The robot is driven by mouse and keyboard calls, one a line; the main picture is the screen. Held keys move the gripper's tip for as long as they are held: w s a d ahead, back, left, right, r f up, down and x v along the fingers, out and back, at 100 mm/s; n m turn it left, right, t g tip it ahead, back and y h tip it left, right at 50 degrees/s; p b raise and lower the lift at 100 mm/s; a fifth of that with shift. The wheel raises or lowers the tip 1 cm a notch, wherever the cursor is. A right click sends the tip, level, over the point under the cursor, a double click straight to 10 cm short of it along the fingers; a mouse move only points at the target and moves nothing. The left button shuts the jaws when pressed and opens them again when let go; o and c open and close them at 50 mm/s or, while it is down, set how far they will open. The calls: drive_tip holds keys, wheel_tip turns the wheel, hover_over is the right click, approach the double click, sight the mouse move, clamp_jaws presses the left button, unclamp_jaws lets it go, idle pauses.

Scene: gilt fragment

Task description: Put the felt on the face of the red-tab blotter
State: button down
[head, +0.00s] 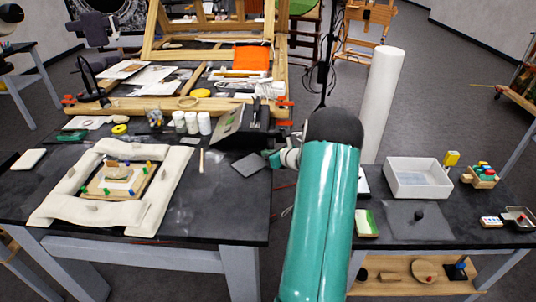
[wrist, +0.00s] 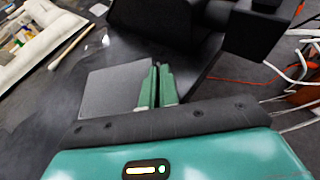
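A flat dark grey square (head: 248,165), which may be the felt, lies near the right edge of the left table. It also shows in the wrist view (wrist: 108,92), just left of my fingers. My gripper (head: 274,160) is at that table's edge, at the square's right side. In the wrist view its two green fingers (wrist: 157,86) stand close together with a narrow dark gap, and the left one overlaps the square's right edge. I cannot tell whether anything is pinched between them. I cannot make out a red tab on any blotter.
A padded white frame (head: 62,205) surrounds a small board on the left table. A dark angled stand (head: 250,128) rises just behind the square. On the right table are a white tray (head: 418,180), a dark sheet with a knob (head: 400,228) and a green-and-white pad (head: 367,224).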

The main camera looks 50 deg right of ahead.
drive_tip(key=c, duration=1.7)
unclamp_jaws()
drive_tip(key=shift+f, duration=0.1)
drive_tip(key=shift+w, duration=0.1)
